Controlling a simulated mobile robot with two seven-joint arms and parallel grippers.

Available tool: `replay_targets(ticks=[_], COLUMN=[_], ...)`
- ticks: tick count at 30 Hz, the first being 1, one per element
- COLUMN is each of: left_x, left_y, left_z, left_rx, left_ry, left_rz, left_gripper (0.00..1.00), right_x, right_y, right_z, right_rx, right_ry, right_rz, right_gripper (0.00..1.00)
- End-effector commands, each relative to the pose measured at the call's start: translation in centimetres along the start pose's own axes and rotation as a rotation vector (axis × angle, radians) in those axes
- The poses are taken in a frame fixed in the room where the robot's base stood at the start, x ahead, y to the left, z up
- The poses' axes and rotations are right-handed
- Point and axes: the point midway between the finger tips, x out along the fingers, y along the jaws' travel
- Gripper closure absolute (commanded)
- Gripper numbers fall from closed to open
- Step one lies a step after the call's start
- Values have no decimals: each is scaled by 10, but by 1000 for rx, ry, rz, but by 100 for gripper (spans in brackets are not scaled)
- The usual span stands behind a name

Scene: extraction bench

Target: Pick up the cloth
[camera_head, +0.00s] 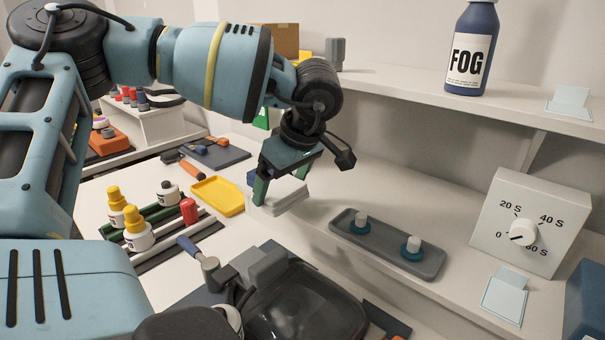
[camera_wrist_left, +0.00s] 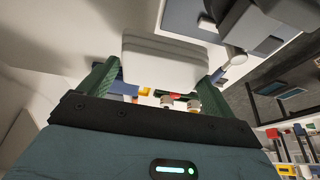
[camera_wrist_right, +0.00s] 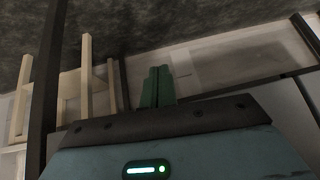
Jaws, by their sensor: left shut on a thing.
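The cloth (camera_head: 280,198) is a white, folded, layered stack at the left end of the lower shelf in the head view. It also shows in the left wrist view (camera_wrist_left: 165,62), between the green fingers. My left gripper (camera_head: 282,181) points down and is shut on the cloth, one finger on each side. Whether the cloth touches the shelf cannot be told. My right gripper (camera_wrist_right: 157,88) shows only in its own wrist view, with its green fingers together and nothing seen between them.
A grey tray with two knobbed pieces (camera_head: 387,243) lies right of the cloth on the shelf. A timer box (camera_head: 530,222) stands further right. Below are a dark-domed device (camera_head: 305,300), a yellow tray (camera_head: 218,196) and several small bottles (camera_head: 137,235). A FOG bottle (camera_head: 471,50) stands above.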

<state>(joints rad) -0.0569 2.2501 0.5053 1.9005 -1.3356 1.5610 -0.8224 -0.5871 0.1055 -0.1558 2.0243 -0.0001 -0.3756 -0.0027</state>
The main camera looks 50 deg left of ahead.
Motion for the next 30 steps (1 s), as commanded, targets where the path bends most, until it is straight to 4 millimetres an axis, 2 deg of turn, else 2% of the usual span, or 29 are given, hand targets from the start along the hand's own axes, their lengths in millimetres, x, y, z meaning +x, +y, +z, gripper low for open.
replay_targets(ticks=[1, 6, 12, 19, 30], left_x=[0, 0, 0, 0, 0], left_y=[-13, -52, -84, -102, -105], left_z=[0, 0, 0, 0, 0], left_rx=[2, 1, 1, 0, 0], left_ry=[-4, -4, -2, -1, -1], left_rz=[4, 6, 3, 1, 1], left_gripper=[33, 33, 33, 33, 33], right_x=[1, 2, 2, 2, 3], right_y=[0, 0, 0, 0, 0], right_z=[0, 1, 1, 1, 2], right_rx=[0, 0, 1, 0, 0], right_ry=[0, 0, -1, -1, -3], right_rz=[0, 0, 0, 0, 0], right_gripper=[100, 100, 100, 100, 100])
